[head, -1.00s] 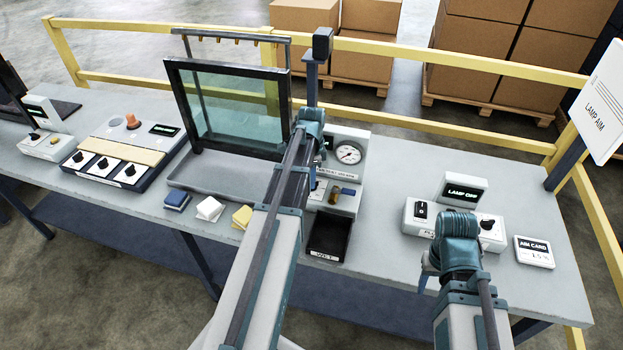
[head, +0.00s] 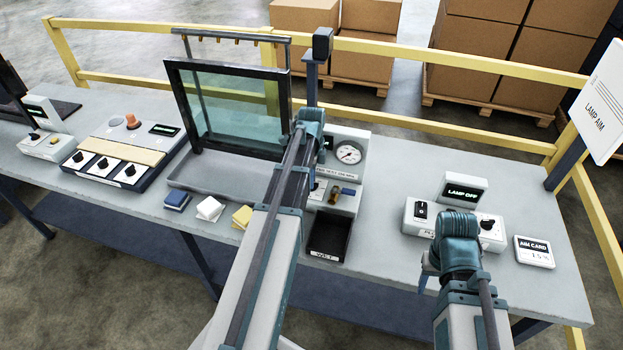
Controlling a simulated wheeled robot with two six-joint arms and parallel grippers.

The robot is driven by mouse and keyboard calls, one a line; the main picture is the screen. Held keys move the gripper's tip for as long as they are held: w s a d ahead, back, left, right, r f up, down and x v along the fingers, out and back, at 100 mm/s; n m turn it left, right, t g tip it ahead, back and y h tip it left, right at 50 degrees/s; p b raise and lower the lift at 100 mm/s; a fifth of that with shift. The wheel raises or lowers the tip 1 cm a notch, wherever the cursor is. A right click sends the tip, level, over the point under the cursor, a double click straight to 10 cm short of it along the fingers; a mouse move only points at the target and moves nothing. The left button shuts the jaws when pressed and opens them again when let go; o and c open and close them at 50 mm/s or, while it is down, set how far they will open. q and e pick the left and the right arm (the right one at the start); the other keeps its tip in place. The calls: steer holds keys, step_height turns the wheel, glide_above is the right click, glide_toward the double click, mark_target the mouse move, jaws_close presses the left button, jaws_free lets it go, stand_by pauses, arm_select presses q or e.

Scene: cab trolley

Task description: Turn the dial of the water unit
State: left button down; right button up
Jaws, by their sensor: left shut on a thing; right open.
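The water unit (head: 361,146) is a light grey box behind the middle of the bench, with a round gauge (head: 348,153) on its face. My arm and wrist hide the dial and most of the fingers, so the dial's setting cannot be read. My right gripper (head: 424,279) is open and empty, low at the bench's front edge, mostly hidden by its wrist.
A black open bin (head: 328,237) stands in front of the unit. A framed glass panel (head: 232,108) over a tray is to the left, with blue, white and yellow blocks before it. A lamp box (head: 420,218) and aim card (head: 534,252) are at right. A yellow rail runs behind.

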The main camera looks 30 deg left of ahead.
arm_select(q)
steer(key=c, duration=0.9)
jaws_free()
steer(key=shift+r, duration=0.15)
step_height(320, 180, up, 14)
steer(key=p, duration=1.3)
steer(key=shift+f+p, duration=0.2)
steer(key=shift+p, duration=0.2)
